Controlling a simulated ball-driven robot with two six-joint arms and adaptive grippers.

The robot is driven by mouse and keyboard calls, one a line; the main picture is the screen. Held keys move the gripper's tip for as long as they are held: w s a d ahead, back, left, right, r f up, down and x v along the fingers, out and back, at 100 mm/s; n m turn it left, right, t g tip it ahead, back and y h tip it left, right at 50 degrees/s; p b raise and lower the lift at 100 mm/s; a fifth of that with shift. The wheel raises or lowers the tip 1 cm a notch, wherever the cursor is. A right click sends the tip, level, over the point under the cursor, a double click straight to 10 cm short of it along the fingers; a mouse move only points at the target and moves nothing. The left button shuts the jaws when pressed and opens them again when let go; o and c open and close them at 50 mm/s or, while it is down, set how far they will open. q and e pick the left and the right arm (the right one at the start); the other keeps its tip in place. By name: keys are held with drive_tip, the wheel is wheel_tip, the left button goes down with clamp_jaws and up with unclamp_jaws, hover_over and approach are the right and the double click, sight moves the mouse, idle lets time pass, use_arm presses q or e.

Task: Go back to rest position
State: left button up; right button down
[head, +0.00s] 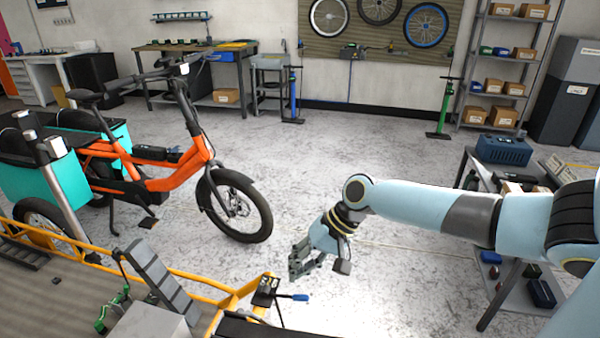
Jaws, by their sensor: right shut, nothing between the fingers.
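My right arm reaches in from the right edge of the head view. Its gripper (300,262) hangs over the open floor, near the middle of the picture. The gripper is shut and holds nothing. It is to the right of the orange bike's front wheel and above the yellow frame's end in the picture. My left gripper is not in view.
An orange cargo bike (178,178) with teal boxes stands at left. A yellow cargo frame (195,283) fills the lower left, with a blue-handled tool (298,297) at its end. A cart (505,285) with a blue case (503,150) stands at right. Grey floor (340,140) lies clear behind.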

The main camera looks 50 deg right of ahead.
drive_tip(key=shift+s+d+r, duration=0.1)
drive_tip(key=shift+r, duration=0.15)
idle(0.4)
